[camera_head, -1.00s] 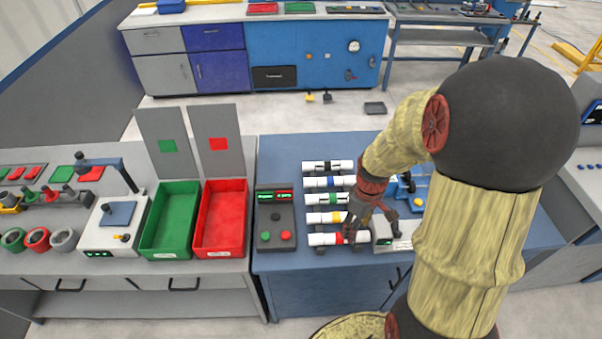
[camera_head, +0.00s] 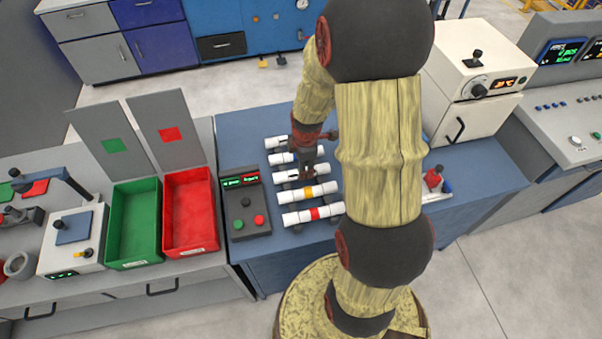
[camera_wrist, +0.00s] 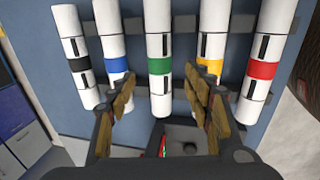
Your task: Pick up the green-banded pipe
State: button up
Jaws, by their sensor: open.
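The green-banded pipe (camera_wrist: 159,67) is white with a green band and lies in the middle of a row of pipes. In the head view the same pipe (camera_head: 286,176) is third in the row, its band hidden by my gripper. My gripper (camera_wrist: 160,92) is open and empty, with one finger to each side of this pipe's line. In the head view my gripper (camera_head: 307,164) points down over the row's middle. I cannot tell whether the fingers are above the pipe or level with it.
Black (camera_wrist: 78,64), blue (camera_wrist: 117,65), yellow (camera_wrist: 209,66) and red (camera_wrist: 263,70) banded pipes lie close by on the rack. Left stand a button box (camera_head: 244,204), a red bin (camera_head: 191,213) and a green bin (camera_head: 133,225). A white oven (camera_head: 478,85) stands right.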

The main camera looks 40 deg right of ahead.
aim_at(287, 176)
jog(key=f, duration=0.2)
jog(key=f+b, duration=0.1)
jog(key=f, duration=0.1)
jog(key=w+d+f, duration=0.1)
jog(key=f, duration=0.1)
jog(key=shift+b, duration=0.4)
jog(key=shift+c, duration=1.2)
jog(key=c, duration=1)
jog(key=shift+c, duration=0.2)
jog(key=shift+r, duration=0.1)
